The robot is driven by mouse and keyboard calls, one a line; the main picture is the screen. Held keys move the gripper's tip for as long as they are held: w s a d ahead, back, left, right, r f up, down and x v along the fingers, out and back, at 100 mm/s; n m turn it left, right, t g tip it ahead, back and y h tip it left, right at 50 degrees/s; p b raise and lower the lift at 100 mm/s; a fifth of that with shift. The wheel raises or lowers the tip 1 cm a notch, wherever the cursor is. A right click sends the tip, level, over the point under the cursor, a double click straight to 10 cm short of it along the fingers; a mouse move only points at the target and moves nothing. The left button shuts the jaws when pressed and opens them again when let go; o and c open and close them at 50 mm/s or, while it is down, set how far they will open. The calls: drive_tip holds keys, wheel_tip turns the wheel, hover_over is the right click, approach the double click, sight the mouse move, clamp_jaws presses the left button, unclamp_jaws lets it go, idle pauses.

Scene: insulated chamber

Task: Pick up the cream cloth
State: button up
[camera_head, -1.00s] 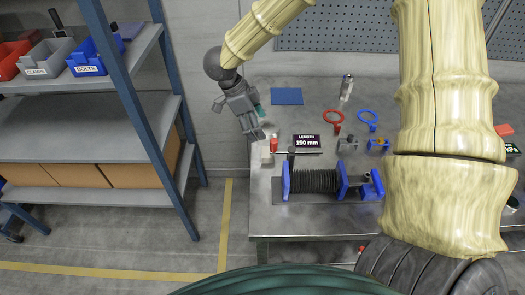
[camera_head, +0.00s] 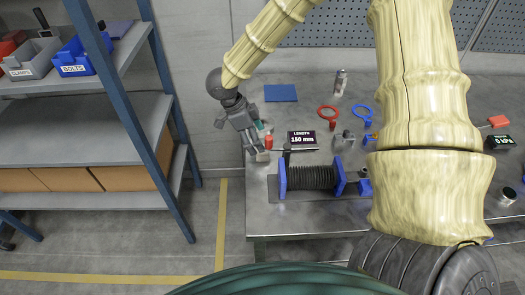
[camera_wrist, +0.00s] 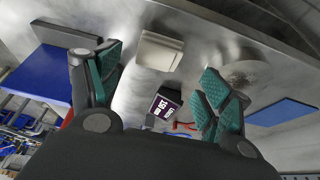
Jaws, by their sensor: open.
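The cream cloth (camera_wrist: 161,51) looks like a small folded pad on the metal table in the wrist view. It lies ahead of my gripper (camera_wrist: 162,88), between the lines of its two green-padded fingers. The fingers are spread wide with nothing between them. In the head view my gripper (camera_head: 258,146) is low over the table's left edge. The cloth there is a small pale patch (camera_head: 262,157) at the fingertips, mostly hidden by them. Contact cannot be told.
A black coil on a blue-ended stand (camera_head: 312,178) is in front. A blue mat (camera_head: 281,93) lies behind. The shelf rack (camera_head: 150,110) stands left, across a floor gap.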

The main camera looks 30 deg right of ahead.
sight(264, 156)
drive_tip(key=shift+s+d+f+p, duration=0.1)
drive_tip(key=shift+s+f+p, duration=0.2)
drive_tip(key=shift+f, duration=0.2)
drive_tip(key=shift+p+x, duration=0.6)
drive_tip(key=shift+x, duration=1.4)
drive_tip(key=shift+w, duration=0.1)
drive_tip(key=shift+c, duration=0.4)
drive_tip(key=c, duration=0.9)
